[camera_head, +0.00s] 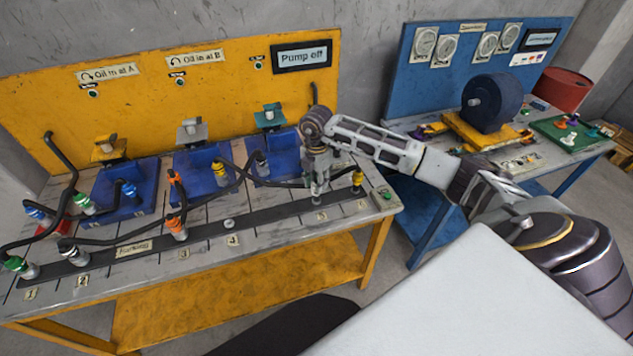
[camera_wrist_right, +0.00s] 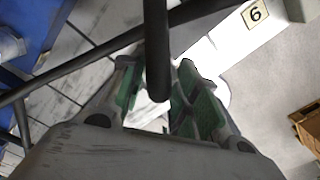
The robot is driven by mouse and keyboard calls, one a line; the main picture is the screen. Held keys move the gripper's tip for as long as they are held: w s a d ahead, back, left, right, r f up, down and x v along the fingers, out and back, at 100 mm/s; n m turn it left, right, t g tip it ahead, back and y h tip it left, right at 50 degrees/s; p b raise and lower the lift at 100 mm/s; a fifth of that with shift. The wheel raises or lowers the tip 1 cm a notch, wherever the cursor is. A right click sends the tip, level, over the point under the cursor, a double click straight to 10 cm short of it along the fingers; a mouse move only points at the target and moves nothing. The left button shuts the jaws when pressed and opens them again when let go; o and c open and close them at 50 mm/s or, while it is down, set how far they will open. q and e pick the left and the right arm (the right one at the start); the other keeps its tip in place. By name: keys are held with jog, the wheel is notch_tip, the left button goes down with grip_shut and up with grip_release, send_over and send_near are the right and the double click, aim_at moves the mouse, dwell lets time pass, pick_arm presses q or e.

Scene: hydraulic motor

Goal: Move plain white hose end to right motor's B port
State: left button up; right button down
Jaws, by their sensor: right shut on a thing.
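My right gripper (camera_head: 316,182) points down above the manifold strip by label 5. It is shut on a hose end whose colour is mostly hidden by the fingers. In the right wrist view a black hose (camera_wrist_right: 157,60) runs down between the green-padded fingers (camera_wrist_right: 160,100). The right motor (camera_head: 284,142) has a blue base and a teal block on top, just behind and left of the gripper. A pale hose end (camera_head: 261,165) sits at its left side. Its right-hand port is hidden behind my gripper and arm. My left gripper is not in view.
Two more motors stand left on blue bases (camera_head: 125,190). Black hoses loop between them. A yellow panel (camera_head: 180,80) reads "Pump off". A second, blue bench stands right.

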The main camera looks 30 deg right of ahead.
jog(key=shift+r, duration=0.2)
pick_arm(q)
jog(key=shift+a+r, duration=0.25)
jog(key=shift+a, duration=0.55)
pick_arm(e)
jog(key=shift+s+r, duration=0.1)
jog(key=shift+r, duration=0.05)
